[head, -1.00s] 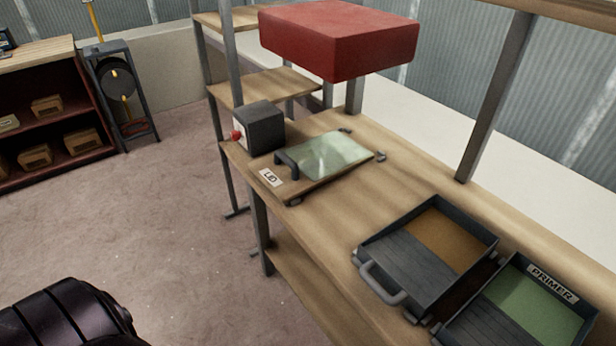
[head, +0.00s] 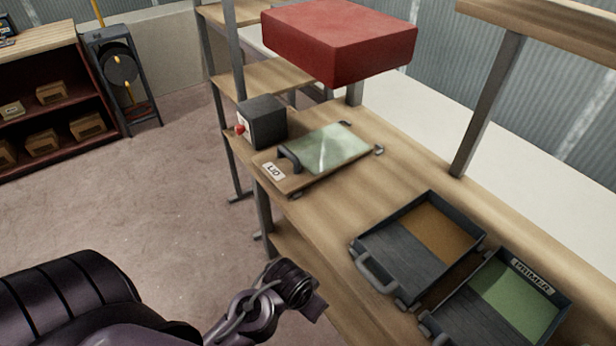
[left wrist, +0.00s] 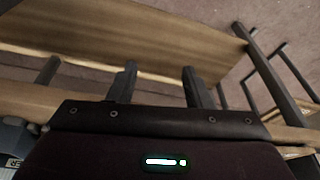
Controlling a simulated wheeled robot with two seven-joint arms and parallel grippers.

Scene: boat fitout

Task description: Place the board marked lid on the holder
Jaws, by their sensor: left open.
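The board marked LID (head: 273,171) lies flat on the workbench at its left end. It has a wooden edge, a pale green glossy panel (head: 325,148) and a dark handle (head: 289,158). Small dark clips (head: 378,150) sit around its corners on the bench; I cannot tell whether they belong to the holder. My left arm reaches in at the bottom of the head view, in front of the bench and well short of the board. In the left wrist view my left gripper (left wrist: 161,82) is open with nothing between its fingers. My right gripper is not in view.
A grey box with a red knob (head: 263,122) stands close beside the board. A red block (head: 340,40) hangs above the bench. Two dark trays (head: 408,297) (head: 500,324) occupy the right end. Upright posts (head: 487,105) rise along the bench. Bench between board and trays is clear.

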